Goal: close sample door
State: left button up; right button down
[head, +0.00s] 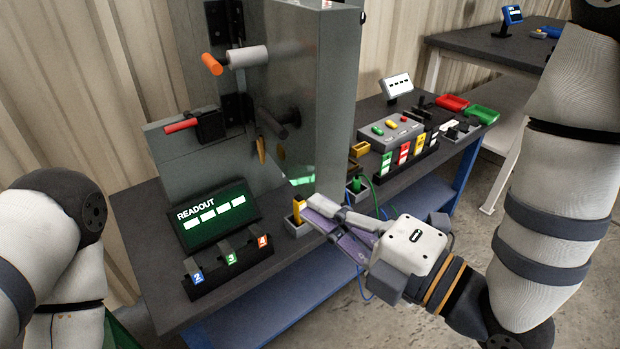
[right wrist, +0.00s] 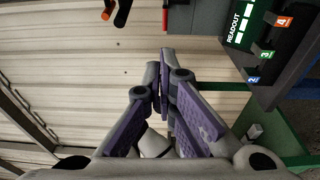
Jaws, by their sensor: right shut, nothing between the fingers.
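A tall grey panel (head: 338,90), which looks like the sample door, stands out from the grey enclosure (head: 180,165) toward me. It appears open, with the dark inside visible to its left. My right gripper (head: 312,208) is shut and empty, in front of the panel's lower edge and close to a small yellow-topped block (head: 299,212). I cannot tell whether it touches either. In the right wrist view its purple-padded fingers (right wrist: 160,68) are together with nothing between them. My left arm shows at the left edge; its gripper is out of view.
A readout display (head: 215,213) and a rack of numbered slots (head: 228,262) stand at the table's front left. A control box (head: 391,132) and coloured cards stand to the right, with green cables near my right gripper.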

aim_at(311, 180)
jog(key=x, duration=0.8)
jog(key=d, duration=0.2)
jog(key=w+d, duration=0.1)
jog(key=d, duration=0.1)
jog(key=shift+w+f, duration=0.1)
jog(key=shift+f, duration=0.2)
jog(key=shift+w+d, duration=0.1)
